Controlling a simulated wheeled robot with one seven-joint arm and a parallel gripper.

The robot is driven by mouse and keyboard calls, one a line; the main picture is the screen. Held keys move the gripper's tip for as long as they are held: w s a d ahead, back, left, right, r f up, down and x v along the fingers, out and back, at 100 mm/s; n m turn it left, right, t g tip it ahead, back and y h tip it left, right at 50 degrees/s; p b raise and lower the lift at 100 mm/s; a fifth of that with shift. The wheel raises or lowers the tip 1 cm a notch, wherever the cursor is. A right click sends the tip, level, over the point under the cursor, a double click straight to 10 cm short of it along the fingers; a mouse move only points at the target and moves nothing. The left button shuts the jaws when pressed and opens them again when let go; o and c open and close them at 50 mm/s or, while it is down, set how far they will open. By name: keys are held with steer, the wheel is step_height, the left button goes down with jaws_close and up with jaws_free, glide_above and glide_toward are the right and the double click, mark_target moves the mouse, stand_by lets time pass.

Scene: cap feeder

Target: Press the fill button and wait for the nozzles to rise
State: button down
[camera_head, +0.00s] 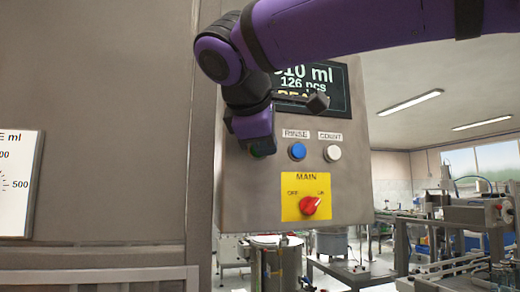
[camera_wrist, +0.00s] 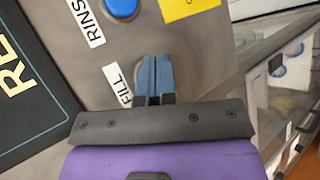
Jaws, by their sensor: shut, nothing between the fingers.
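In the wrist view the FILL label (camera_wrist: 118,86) lies just left of my gripper's (camera_wrist: 156,62) blue fingertips. The fingers are together and empty. They point at the panel at the button's place and hide most of the button. I cannot tell whether they touch it or whether it is pushed in. I cannot make out any nozzles in either view.
Beside the fill button are a blue RINSE button (camera_head: 297,151) and a white COUNT button (camera_head: 332,153). Below is a red MAIN switch (camera_head: 310,205) on a yellow plate. A display (camera_head: 338,90) reading "126 pcs" is partly behind my arm. Machines (camera_head: 480,215) stand at right.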

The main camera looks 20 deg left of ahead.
steer(key=shift+w, duration=0.1)
stand_by(0.6)
steer(key=shift+s+d, duration=0.4)
steer(key=shift+s, duration=0.35)
steer(key=shift+s+d, duration=0.45)
steer(key=shift+s, duration=0.25)
steer(key=shift+s+d, duration=0.4)
steer(key=shift+s, duration=0.35)
steer(key=shift+s+d, duration=0.45)
steer(key=shift+s, duration=0.25)
